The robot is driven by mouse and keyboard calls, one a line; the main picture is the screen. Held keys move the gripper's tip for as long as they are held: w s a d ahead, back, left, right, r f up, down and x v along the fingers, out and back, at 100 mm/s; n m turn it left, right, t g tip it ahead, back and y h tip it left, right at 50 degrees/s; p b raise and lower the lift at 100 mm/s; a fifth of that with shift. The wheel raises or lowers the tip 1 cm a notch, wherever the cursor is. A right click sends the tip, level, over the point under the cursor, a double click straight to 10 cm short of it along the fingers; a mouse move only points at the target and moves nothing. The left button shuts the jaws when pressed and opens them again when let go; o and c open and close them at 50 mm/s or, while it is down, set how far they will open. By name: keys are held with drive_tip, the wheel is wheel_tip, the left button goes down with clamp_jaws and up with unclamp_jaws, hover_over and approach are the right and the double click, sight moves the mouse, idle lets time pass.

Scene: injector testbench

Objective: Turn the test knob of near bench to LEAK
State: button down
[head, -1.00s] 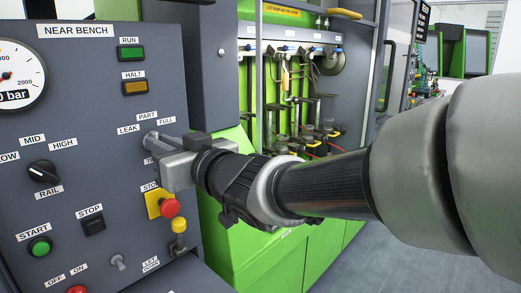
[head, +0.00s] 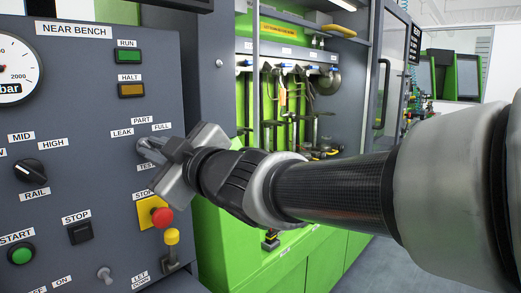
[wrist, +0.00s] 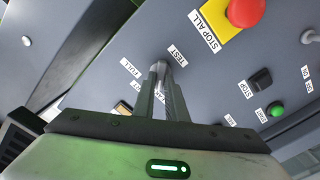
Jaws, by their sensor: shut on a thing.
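The grey NEAR BENCH panel (head: 88,75) fills the left of the head view. My gripper (head: 148,150) is shut on the test knob, between the LEAK, PART and FULL labels above and the TEST label (head: 146,167) below. The fingers hide almost all of the knob, so I cannot read where its pointer stands. The gripper body is tilted. In the wrist view my fingertips (wrist: 161,67) meet the panel beside the TEST label, with FULL and PART to their left.
A red stop button (head: 161,217) on a yellow plate sits just below my gripper. The black rail knob (head: 30,172) is to the left. A yellow-tipped lever (head: 172,237) stands below the stop button. A green cabinet (head: 225,228) is behind my arm.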

idle(0.3)
drive_tip(key=c, duration=1.8)
unclamp_jaws()
drive_tip(key=p+v, duration=0.4)
drive_tip(key=v, duration=1.3)
drive_tip(key=shift+d, duration=0.2)
